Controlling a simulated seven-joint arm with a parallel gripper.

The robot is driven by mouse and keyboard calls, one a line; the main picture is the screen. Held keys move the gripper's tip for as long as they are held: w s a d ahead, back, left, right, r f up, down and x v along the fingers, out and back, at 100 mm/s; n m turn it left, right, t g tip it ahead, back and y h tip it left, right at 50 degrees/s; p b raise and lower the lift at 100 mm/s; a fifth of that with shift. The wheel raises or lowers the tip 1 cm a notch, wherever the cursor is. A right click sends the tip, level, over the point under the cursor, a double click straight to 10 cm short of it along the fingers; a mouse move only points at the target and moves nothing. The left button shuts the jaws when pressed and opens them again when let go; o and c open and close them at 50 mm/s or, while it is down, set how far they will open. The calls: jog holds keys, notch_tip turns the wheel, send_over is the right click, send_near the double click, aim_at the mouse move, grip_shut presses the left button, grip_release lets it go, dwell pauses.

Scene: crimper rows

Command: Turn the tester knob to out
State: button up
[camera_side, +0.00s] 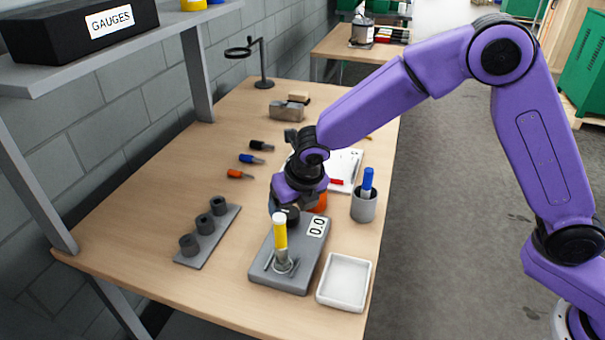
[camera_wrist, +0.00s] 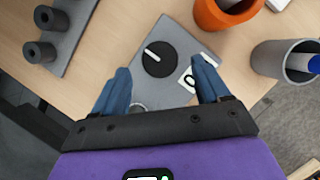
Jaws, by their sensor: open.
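The tester (camera_side: 262,268) is a grey plate on the bench with a 0.0 display (camera_side: 317,227). Its round black knob (camera_wrist: 158,66) has a white pointer line, which runs from near the centre to the upper left in the wrist view. In the side view the knob (camera_side: 291,214) is partly covered by my gripper (camera_side: 287,207). In the wrist view my gripper (camera_wrist: 162,68) is open, its blue fingers on either side of the knob and apart from it. A yellow-handled piece (camera_side: 280,235) stands upright on the tester's near end. I cannot read any knob labels.
An orange cup (camera_side: 320,204) and a grey cup (camera_side: 364,206) with a blue marker stand close behind the tester. A white tray (camera_side: 344,297) is at its right. A strip (camera_side: 222,238) with three dark cylinders lies left. Bench between strip and tester is clear.

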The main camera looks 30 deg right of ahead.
jog(key=v, duration=1.4)
jog(key=s+d+f+m+g, duration=0.2)
jog(key=s+d+m, duration=0.9)
jog(key=s+d, duration=0.1)
jog(key=s+d+f+m+g, duration=0.2)
jog(key=s+d+f+m, duration=0.1)
jog(key=s+d+m, duration=0.9)
jog(key=s, duration=0.3)
jog(key=shift+s+d+m, duration=0.15)
jog(key=shift+d+m, duration=0.1)
jog(key=shift+m, duration=0.05)
